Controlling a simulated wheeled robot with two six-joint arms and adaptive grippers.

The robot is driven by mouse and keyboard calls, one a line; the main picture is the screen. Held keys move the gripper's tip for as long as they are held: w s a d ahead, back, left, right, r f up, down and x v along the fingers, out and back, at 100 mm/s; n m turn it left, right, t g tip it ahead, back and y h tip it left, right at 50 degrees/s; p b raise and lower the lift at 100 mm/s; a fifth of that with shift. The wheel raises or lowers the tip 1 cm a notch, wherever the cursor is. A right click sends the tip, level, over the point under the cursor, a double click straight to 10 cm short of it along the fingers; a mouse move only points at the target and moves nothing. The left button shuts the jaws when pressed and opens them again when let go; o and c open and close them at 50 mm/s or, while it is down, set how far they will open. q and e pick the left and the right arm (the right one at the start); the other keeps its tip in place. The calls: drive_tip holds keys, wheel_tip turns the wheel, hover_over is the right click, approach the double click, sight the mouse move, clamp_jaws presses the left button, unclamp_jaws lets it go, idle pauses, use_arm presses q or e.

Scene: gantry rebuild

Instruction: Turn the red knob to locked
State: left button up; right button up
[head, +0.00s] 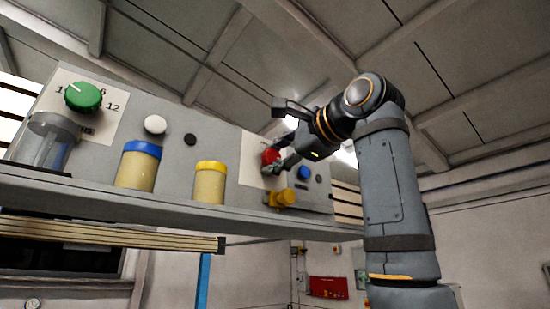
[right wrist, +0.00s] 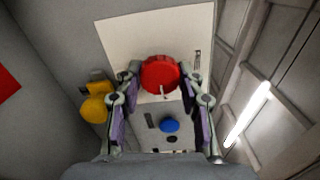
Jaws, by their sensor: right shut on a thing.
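The red knob (head: 270,157) sits on a white plate (head: 256,146) on the grey panel. In the right wrist view the red knob (right wrist: 160,74) is between my right gripper's two fingers, with a pale pointer mark at its lower edge. My right gripper (head: 274,163) is shut on the knob, one finger on each side of it; it also shows in the right wrist view (right wrist: 161,80). The markings on the plate are too small to read. My left gripper is not in view.
A yellow part (head: 283,197) and a blue button (head: 304,172) are close to the knob. A green knob (head: 83,96), a white button (head: 155,124), a blue-lidded jar (head: 138,165) and a yellow-lidded jar (head: 210,182) are further left along the panel and shelf (head: 180,206).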

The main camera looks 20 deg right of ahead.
drive_tip(key=shift+w+f, duration=0.1)
drive_tip(key=shift+f, duration=0.05)
drive_tip(key=o, duration=1.2)
drive_tip(key=shift+s+d, duration=0.15)
drive_tip(key=shift+s, duration=0.05)
drive_tip(key=v, duration=1.2)
drive_tip(key=shift+w, duration=0.1)
